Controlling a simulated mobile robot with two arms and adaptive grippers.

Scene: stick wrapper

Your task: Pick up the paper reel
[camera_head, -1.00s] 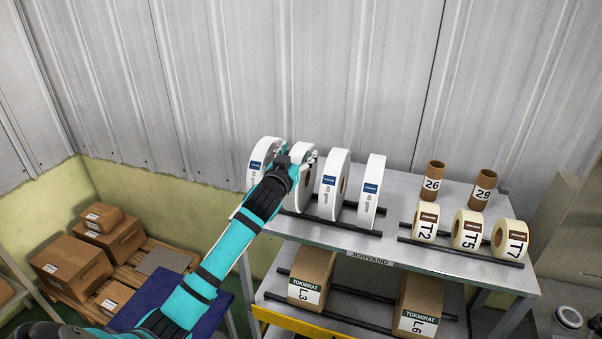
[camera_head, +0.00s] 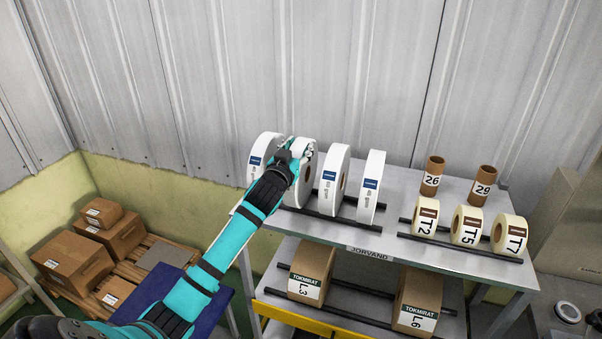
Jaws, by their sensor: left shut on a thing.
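Several white paper reels stand upright in a row on the top shelf, resting on dark rails. My left gripper (camera_head: 297,152) is at the second paper reel from the left (camera_head: 307,183) and is shut on it, at its top. My arm hides much of that reel's front. The leftmost paper reel (camera_head: 262,150) stands just to the left of my gripper. Two more, the third paper reel (camera_head: 334,180) and the rightmost paper reel (camera_head: 371,187), stand to the right, apart from my gripper. My right gripper does not show.
On the same metal shelf (camera_head: 400,180), cream reels (camera_head: 466,226) and two brown cardboard tubes (camera_head: 432,174) stand to the right. Cardboard boxes (camera_head: 313,273) sit on the lower shelf. More boxes (camera_head: 75,265) lie on a pallet at left. A corrugated wall is behind.

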